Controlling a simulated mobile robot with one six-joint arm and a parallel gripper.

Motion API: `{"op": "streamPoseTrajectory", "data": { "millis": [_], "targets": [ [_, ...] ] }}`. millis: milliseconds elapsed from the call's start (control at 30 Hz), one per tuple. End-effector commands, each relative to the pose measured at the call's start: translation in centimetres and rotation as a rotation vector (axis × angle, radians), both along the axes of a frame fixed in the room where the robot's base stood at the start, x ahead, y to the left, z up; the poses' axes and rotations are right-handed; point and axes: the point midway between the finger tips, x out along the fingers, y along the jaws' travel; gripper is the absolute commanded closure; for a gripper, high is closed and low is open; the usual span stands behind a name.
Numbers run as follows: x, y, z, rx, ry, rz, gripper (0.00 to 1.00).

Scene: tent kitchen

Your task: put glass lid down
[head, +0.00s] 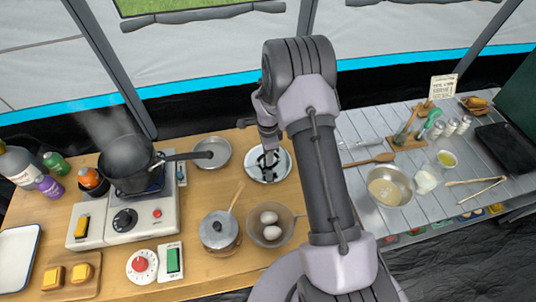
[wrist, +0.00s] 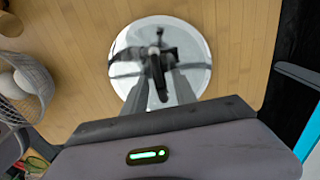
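The glass lid (head: 284,167) is a pale round disc with dark reflections on the wooden table's far side.
A steaming black pot (head: 127,167) stands on the stove (head: 150,215) at left. A metal bowl (head: 212,153) sits just left of the lid. The slatted table (head: 340,150) lies right.

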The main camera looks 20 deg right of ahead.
Motion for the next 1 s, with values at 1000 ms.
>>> {"op": "streamPoseTrajectory", "data": {
  "millis": [1000],
  "targets": [
    [-4.0,4.5,25.8,-0.007,-0.151,0.349,0.67]
  ]
}}
